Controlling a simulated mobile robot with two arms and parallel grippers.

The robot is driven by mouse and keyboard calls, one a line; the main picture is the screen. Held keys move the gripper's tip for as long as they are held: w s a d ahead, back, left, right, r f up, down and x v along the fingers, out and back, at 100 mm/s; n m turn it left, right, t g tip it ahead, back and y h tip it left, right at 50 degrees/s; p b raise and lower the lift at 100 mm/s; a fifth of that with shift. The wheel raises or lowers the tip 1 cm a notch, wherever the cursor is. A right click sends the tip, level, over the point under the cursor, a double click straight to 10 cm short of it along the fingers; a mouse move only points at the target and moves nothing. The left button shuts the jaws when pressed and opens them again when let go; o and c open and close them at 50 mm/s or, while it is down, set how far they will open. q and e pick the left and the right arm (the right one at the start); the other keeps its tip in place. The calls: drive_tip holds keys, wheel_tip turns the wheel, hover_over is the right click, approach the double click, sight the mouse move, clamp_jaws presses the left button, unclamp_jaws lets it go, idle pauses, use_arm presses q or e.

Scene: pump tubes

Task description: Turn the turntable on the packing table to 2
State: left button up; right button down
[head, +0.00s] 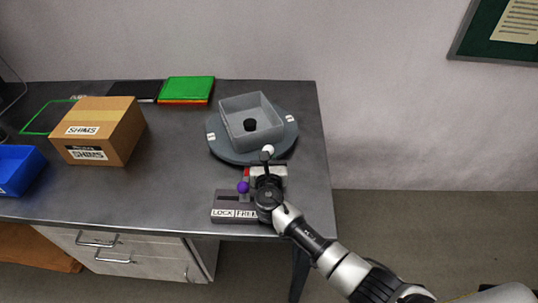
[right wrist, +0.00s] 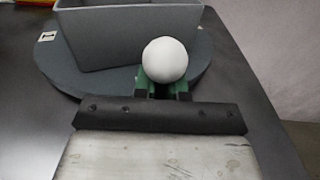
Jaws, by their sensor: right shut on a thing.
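The turntable (head: 222,150) is a round blue-grey disc on the packing table (head: 175,180), and it also shows in the right wrist view (right wrist: 50,65). Small white tags sit on its rim; their numbers are too small to read. A white ball knob (head: 268,149) is at its near edge. My right gripper (head: 267,157) is shut on this knob, and the ball (right wrist: 165,60) stands between the green fingertips in the right wrist view. A lock block (head: 234,200) marked LOCK and FREE stands in front, with a purple knob (head: 243,187) towards the FREE side. My left gripper is not in view.
An open grey bin (head: 262,107) sits on the turntable with a black round thing (head: 250,125) in it. A SHIMS carton (head: 110,120), a blue bin (head: 20,168) and a green flat item (head: 187,90) are to the left. The table's right edge is close by.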

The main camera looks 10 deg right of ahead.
drive_tip(key=shift+w+a+r, duration=0.15)
drive_tip(key=shift+a+r, duration=0.15)
drive_tip(key=shift+r, duration=0.45)
drive_tip(key=c, duration=1.2)
unclamp_jaws()
drive_tip(key=shift+o, duration=1)
drive_tip(key=shift+a+r, duration=0.15)
drive_tip(key=shift+r, duration=0.05)
drive_tip(key=shift+o, duration=1)
drive_tip(key=shift+s, duration=0.4)
drive_tip(key=shift+w+f, duration=0.15)
drive_tip(key=shift+f, duration=0.1)
wheel_tip(320, 180, up, 5)
drive_tip(key=shift+r+p, duration=0.1)
drive_tip(key=shift+p, duration=0.5)
drive_tip(key=s+d+r+p, duration=0.2)
drive_tip(key=s+d+r, duration=0.4)
drive_tip(key=d, duration=0.3)
drive_tip(key=shift+s, duration=0.85)
